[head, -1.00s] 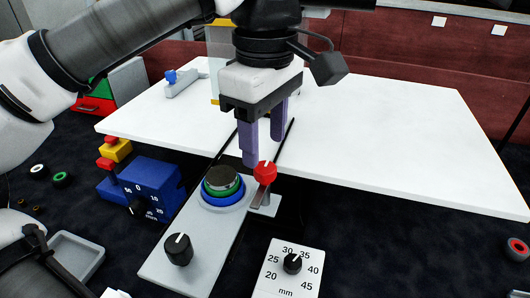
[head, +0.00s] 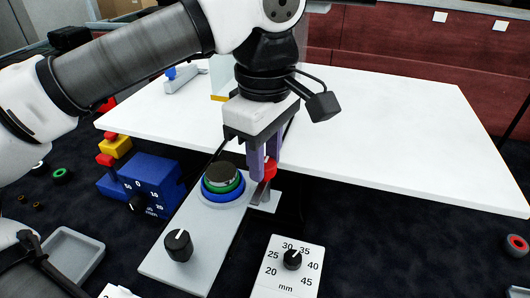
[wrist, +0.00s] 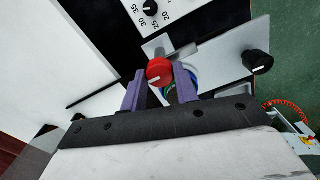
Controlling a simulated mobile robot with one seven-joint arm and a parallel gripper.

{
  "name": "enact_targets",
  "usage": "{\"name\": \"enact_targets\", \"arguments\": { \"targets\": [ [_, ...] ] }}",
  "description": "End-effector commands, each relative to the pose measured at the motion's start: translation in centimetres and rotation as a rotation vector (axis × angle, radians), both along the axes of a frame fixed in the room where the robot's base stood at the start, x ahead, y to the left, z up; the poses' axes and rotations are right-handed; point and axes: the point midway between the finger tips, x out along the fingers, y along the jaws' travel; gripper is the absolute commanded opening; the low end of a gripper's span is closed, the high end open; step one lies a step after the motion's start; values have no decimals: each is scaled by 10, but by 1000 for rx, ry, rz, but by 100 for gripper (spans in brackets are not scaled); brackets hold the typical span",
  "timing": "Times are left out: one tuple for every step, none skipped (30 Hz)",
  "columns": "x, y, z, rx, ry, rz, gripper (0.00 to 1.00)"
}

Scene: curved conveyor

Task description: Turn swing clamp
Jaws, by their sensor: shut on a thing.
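The swing clamp's red knob (head: 270,170) sits on a grey lever beside a stack of blue, green and dark discs (head: 222,184) on a light grey plate (head: 185,262). My gripper (head: 264,168) points down with its two purple fingers around the red knob, shut on it. In the wrist view the red knob (wrist: 159,71), with a white line on top, sits between the fingertips (wrist: 160,78). The fingers hide part of the knob in the head view. The discs are partly hidden behind the knob and a finger in the wrist view.
A black knob (head: 178,246) stands on the plate's front end. A white dial panel marked in mm (head: 285,275) is at right of it. A blue dial block (head: 150,185) stands at left. The large white tabletop (head: 390,130) behind is mostly clear.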

Motion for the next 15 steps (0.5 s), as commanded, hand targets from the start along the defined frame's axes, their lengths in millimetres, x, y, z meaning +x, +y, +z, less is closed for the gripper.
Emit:
{"name": "enact_targets", "arguments": {
  "targets": [
    [0, 0, 0, 1, 1, 0, 7],
    [0, 0, 0, 1, 1, -1, 7],
    [0, 0, 0, 1, 1, -4, 7],
    [0, 0, 0, 1, 1, -7, 7],
    [0, 0, 0, -1, 1, -11, 7],
    [0, 0, 0, -1, 1, -18, 7],
    [0, 0, 0, -1, 1, -25, 7],
    [0, 0, 0, -2, 1, -33, 7],
    [0, 0, 0, -2, 1, -47, 7],
    [0, 0, 0, -2, 1, -60, 7],
    [0, 0, 0, -2, 1, -76, 7],
    [0, -1, 0, -2, 1, -97, 7],
    [0, -1, 1, -3, 1, -115, 7],
    [0, -1, 1, -3, 1, -136, 7],
    [0, -1, 1, -4, 1, -165, 7]
  ]
}}
